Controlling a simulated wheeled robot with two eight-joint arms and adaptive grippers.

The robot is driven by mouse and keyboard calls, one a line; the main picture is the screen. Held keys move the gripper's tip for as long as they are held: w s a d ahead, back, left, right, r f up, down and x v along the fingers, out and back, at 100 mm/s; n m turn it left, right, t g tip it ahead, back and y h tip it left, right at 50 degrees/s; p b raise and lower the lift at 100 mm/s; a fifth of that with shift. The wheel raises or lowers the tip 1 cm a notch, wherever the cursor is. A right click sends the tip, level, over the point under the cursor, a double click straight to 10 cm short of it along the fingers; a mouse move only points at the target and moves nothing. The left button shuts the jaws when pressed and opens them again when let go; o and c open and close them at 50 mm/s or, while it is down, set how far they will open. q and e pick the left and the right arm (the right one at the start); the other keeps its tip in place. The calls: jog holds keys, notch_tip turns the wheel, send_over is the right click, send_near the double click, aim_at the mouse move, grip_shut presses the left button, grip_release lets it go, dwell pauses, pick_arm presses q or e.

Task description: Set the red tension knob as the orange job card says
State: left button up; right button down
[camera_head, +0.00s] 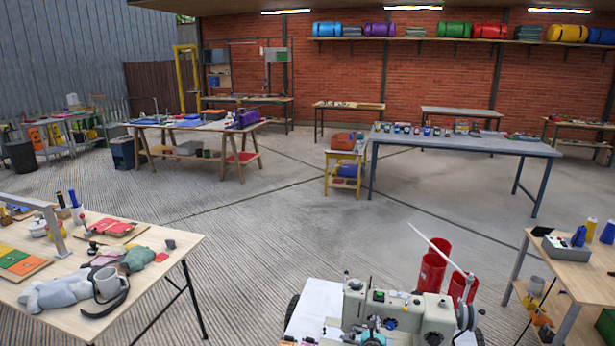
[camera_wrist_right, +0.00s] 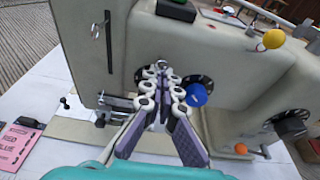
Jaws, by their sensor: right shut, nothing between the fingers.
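A pale sewing machine (camera_head: 415,312) stands at the bottom centre of the head view; its grey-beige body (camera_wrist_right: 240,50) fills much of the right wrist view. My right gripper (camera_wrist_right: 163,70) is shut and empty, its fingertips in front of a black dial (camera_wrist_right: 142,75) that they partly hide. I cannot tell whether they touch it. In the head view the gripper (camera_head: 373,321) is small, at the machine's front. A blue knob (camera_wrist_right: 196,95) sits just right of the fingers, and a black knob (camera_wrist_right: 290,123) farther right. I see no red tension knob or orange job card clearly. My left gripper is out of view.
A pink card (camera_wrist_right: 18,142) with blurred lettering lies left of the gripper. A yellow ball (camera_wrist_right: 273,39) and an orange ball (camera_wrist_right: 265,151) are on the machine's right side. Red cylinders (camera_head: 433,270) stand behind the machine. A cluttered table (camera_head: 185,244) is at left; the floor between is clear.

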jog(key=shift+w+a, duration=0.2)
jog(key=shift+a, duration=0.45)
jog(key=shift+a+f, duration=0.15)
jog(key=shift+a+r, duration=0.15)
jog(key=shift+r, duration=0.2)
jog(key=s, duration=0.2)
jog(key=s+a, duration=0.1)
jog(key=s, duration=0.2)
jog(key=shift+s+a, duration=0.35)
